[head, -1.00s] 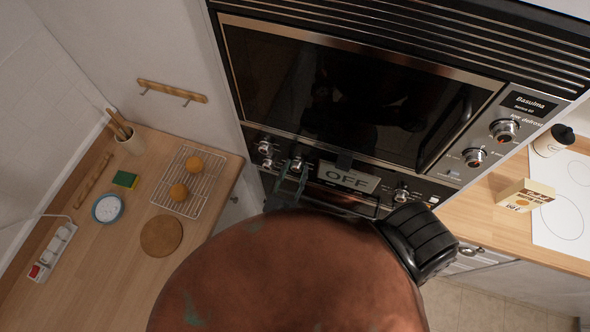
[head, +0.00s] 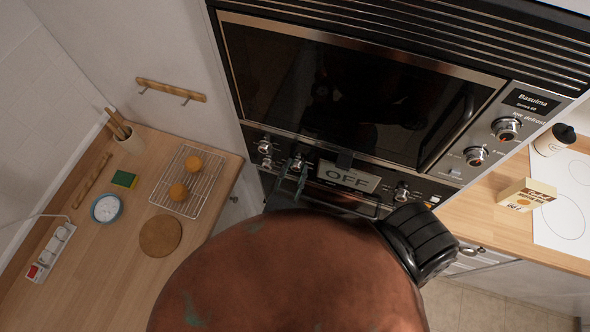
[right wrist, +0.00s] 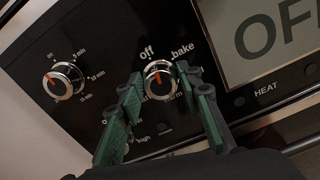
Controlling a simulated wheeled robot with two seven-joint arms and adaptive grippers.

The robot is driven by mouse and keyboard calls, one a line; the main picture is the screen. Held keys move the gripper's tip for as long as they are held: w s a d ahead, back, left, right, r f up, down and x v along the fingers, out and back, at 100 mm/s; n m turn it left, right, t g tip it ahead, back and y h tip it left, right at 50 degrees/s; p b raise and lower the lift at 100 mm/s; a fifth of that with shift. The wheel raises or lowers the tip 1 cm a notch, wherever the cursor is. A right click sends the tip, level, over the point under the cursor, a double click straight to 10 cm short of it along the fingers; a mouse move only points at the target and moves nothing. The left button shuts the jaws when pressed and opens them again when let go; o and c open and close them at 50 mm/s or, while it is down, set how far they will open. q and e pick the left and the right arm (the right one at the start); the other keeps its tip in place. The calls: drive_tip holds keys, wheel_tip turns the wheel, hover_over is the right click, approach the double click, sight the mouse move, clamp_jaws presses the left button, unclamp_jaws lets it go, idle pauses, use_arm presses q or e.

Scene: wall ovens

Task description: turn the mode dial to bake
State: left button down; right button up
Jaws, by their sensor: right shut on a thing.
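The mode dial (right wrist: 160,80) is a silver-rimmed round knob with a red pointer mark on the black oven panel. The words "off" and "bake" stand above it, and "high" shows below. Its red mark leans near the top, but I cannot tell exactly which label it meets. My right gripper (right wrist: 164,92) has its green-padded fingers on either side of the dial, shut on it. In the head view the dial (head: 297,163) sits left of the OFF display, with the right gripper (head: 291,182) at it. My left gripper is not in view.
A timer knob (right wrist: 64,81) sits left of the dial. The display (head: 348,177) reads OFF, with another knob (head: 401,193) to its right. The oven door (head: 350,100) is above. A wooden counter (head: 90,235) with a cooling rack (head: 183,181) stands at left.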

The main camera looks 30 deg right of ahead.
drive_tip(key=m+b, duration=0.2)
drive_tip(key=m, duration=0.2)
drive_tip(key=shift+f+m, duration=0.15)
drive_tip(key=shift+m, duration=0.15)
drive_tip(key=shift+s+d+m+b, duration=0.1)
drive_tip(key=shift+m+b, duration=1.4)
drive_tip(key=shift+m, duration=0.7)
drive_tip(key=o, duration=1.2)
drive_tip(key=shift+c, duration=0.2)
